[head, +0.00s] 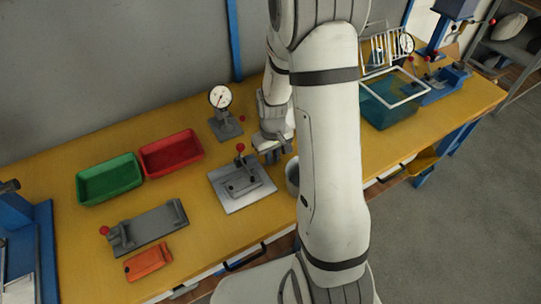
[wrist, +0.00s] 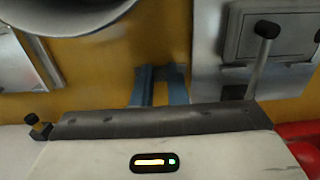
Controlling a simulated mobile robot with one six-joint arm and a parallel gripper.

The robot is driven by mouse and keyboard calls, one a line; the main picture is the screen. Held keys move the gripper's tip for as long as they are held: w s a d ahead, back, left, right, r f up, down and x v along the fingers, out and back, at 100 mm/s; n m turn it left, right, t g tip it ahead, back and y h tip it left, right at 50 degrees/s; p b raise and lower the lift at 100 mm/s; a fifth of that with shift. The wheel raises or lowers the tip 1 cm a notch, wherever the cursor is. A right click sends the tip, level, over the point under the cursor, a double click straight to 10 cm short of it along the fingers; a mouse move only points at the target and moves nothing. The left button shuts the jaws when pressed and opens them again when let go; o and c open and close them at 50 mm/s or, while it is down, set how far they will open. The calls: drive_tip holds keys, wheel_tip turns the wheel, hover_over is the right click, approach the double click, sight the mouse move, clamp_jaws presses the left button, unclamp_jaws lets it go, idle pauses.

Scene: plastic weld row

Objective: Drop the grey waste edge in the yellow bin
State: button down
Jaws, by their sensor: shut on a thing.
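My gripper (head: 272,154) is low over the yellow bench, just right of the grey clamp fixture, partly hidden by my arm. In the wrist view its two blue-grey fingers (wrist: 160,84) are close together. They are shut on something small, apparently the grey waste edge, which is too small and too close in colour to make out. A yellow bin-like shape (head: 424,164) shows below the bench's front edge, right of my arm, and its inside is hard to see.
The clamp fixture (head: 240,185) with a red-knobbed lever stands beside my gripper. A grey round pot (head: 292,176) is close on the right, half hidden by my arm. Red (head: 172,154) and green (head: 109,179) trays lie left; a blue tank (head: 391,103) stands right.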

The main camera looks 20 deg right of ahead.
drive_tip(key=c, duration=1.4)
unclamp_jaws()
drive_tip(key=shift+c, duration=0.2)
wheel_tip(320, 180, up, 12)
drive_tip(key=s+a+r+m+t, duration=0.1)
drive_tip(key=s+a+r, duration=0.1)
drive_tip(key=s+r, duration=0.3)
drive_tip(key=s+a+r+m+t, duration=0.1)
drive_tip(key=s+r, duration=0.5)
drive_tip(key=s, duration=0.5)
drive_tip(key=shift+a+t, duration=0.4)
drive_tip(key=shift+o, duration=0.6)
drive_tip(key=shift+s, duration=0.3)
